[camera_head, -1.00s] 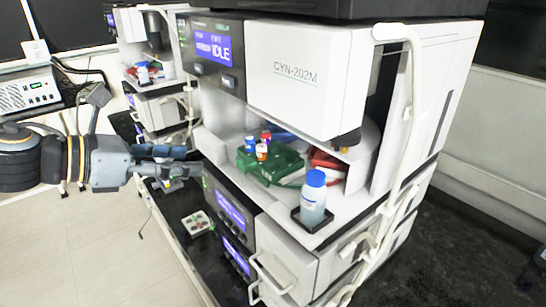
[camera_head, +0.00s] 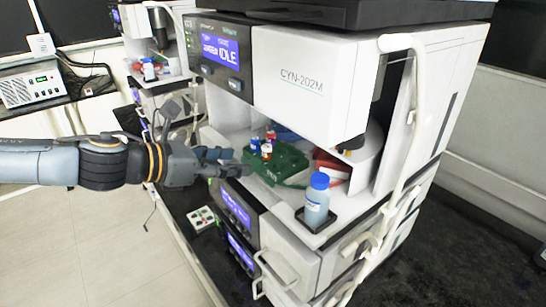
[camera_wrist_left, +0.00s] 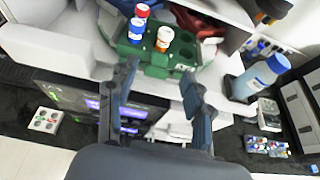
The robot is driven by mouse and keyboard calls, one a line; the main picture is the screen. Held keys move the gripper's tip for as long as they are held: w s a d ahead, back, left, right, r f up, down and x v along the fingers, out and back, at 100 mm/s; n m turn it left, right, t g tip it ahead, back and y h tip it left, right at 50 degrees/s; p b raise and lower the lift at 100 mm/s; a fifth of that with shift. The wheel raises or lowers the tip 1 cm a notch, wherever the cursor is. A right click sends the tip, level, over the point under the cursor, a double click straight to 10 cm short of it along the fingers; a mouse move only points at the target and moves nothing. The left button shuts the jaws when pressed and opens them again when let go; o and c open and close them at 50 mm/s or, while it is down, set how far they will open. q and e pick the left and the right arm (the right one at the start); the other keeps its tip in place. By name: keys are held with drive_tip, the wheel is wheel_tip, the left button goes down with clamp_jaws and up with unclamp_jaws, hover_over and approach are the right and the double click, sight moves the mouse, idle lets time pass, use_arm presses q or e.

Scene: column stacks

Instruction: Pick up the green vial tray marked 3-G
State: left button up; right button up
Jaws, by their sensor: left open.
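The green vial tray (camera_head: 288,166) sits on the white shelf of the CYN-202M machine, with a few small capped vials standing at its left end. I cannot read its marking clearly. My left gripper (camera_head: 228,162) is open and empty, just left of the tray. In the left wrist view, the green tray (camera_wrist_left: 182,52) lies just beyond the fingertips of the open left gripper (camera_wrist_left: 160,78), with red-capped, blue-capped and white-capped vials at its left side. The fingers look apart from the tray. My right gripper is not in view.
A blue-capped bottle (camera_head: 316,200) stands in a black holder on the shelf, right of the tray. Red trays (camera_head: 330,165) lie behind it. The machine's white upper housing (camera_head: 312,80) overhangs the shelf. A small white vial rack (camera_head: 201,219) sits lower left.

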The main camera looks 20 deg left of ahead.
sight(253, 161)
use_arm(q)
drive_tip(key=shift+b+x, duration=0.35)
drive_tip(key=shift+x, duration=1.75)
drive_tip(key=shift+a+f, duration=0.1)
drive_tip(key=shift+f, duration=0.1)
clamp_jaws()
drive_tip(key=shift+r, duration=0.2)
